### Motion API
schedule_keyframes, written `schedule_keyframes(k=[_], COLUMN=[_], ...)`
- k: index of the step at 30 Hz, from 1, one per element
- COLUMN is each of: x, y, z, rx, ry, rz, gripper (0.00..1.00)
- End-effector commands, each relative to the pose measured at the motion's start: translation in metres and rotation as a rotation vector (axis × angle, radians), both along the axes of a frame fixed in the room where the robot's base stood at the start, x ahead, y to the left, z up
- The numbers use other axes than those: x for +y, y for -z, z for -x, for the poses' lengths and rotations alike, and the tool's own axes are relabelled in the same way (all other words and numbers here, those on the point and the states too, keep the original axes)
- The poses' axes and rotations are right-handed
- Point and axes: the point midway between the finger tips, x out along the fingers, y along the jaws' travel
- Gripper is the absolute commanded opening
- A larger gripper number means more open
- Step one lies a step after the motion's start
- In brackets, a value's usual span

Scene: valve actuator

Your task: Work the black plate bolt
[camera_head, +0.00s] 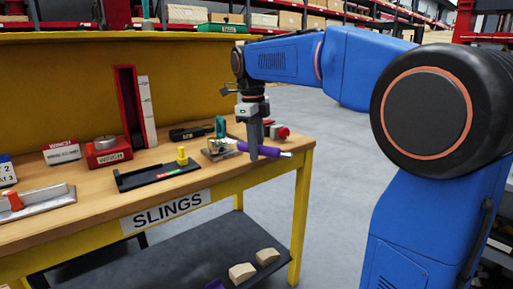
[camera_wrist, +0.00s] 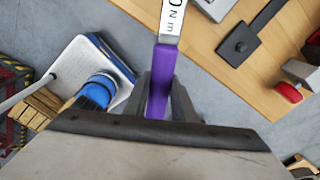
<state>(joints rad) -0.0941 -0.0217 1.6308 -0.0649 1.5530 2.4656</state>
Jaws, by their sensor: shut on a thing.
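The black plate bolt (camera_head: 158,174) lies along the front of the wooden bench top, above the SLINGS sign. It is a long black plate with an upright yellow knob (camera_head: 182,156) near its right end and small green and red marks. My gripper (camera_head: 253,152) points down at the bench's right end, to the right of the bolt and apart from it. In the wrist view my gripper (camera_wrist: 159,92) is shut on a purple handle (camera_wrist: 159,80) that carries a light label reading "N m". The purple tool also shows in the head view (camera_head: 268,151). I cannot make out the bolt in the wrist view.
A metal fixture with a teal handle (camera_head: 220,128) stands close left of my gripper. A red knob (camera_head: 283,132) is behind it. Open floor lies right of the bench (camera_head: 306,146).

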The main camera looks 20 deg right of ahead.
Motion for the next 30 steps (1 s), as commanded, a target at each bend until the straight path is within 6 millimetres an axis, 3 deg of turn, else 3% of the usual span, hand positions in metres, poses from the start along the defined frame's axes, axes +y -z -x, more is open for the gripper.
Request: schedule_keyframes(k=[30], x=[0.013], y=[0.003], z=[0.01], rx=[-0.002], ry=[0.105], rz=[-0.001], gripper=[0.0])
